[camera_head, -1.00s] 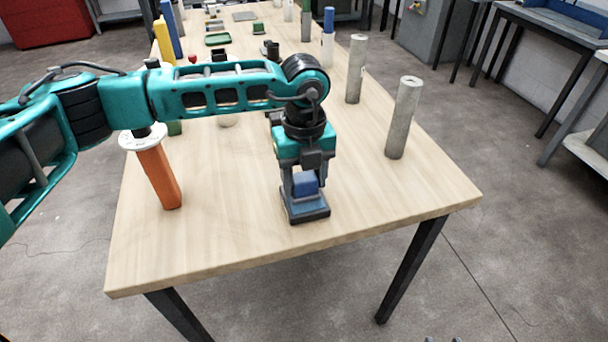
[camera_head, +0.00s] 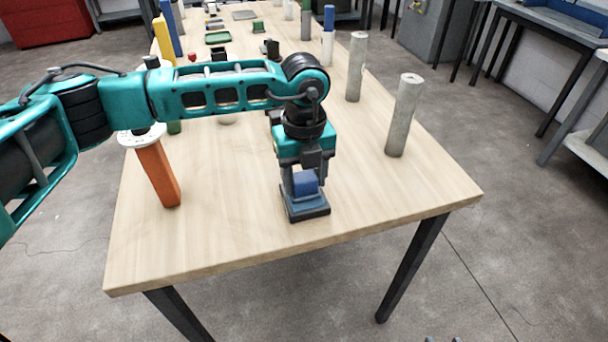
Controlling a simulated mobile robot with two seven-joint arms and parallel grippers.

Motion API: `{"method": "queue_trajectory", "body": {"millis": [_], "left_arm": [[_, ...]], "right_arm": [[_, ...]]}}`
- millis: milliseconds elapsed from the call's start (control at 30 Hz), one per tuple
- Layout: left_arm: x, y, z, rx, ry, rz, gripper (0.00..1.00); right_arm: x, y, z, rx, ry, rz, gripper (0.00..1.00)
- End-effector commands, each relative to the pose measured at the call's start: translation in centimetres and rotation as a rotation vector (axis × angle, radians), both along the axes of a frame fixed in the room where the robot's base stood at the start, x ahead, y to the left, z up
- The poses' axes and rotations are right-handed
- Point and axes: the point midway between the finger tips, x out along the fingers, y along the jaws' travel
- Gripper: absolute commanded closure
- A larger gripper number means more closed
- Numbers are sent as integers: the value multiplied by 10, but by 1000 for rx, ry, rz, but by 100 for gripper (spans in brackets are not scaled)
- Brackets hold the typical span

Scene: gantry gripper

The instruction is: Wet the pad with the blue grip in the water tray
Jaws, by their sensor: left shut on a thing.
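My left gripper (camera_head: 304,178) points straight down over the near part of the wooden table. It is shut on the blue grip (camera_head: 305,184) of a pad. The pad (camera_head: 308,213) has a dark, flat, roughly square base below the grip. It is level and at or just above the tabletop; I cannot tell whether it touches. A shallow green tray (camera_head: 217,38) lies far back on the table; I cannot tell whether it holds water. A flat grey piece (camera_head: 243,15) lies behind it. My right gripper is not in view.
An orange bar (camera_head: 158,176) stands left of the gripper, partly behind my arm. Two grey cylinders (camera_head: 403,116) (camera_head: 356,68) stand on the right. A blue and white post (camera_head: 328,38) and small objects stand farther back. The near table (camera_head: 230,240) is clear.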

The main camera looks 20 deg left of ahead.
Motion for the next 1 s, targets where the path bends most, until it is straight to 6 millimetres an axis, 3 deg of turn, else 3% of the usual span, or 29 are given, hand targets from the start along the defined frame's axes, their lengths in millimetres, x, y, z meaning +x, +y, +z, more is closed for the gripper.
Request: {"method": "queue_trajectory", "body": {"millis": [567, 1000], "left_arm": [[-1, 0, 0, 1, 3, -1, 69], [0, 0, 35, 0, 1, -1, 69]], "right_arm": [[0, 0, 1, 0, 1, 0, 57], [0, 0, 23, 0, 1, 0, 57]]}}
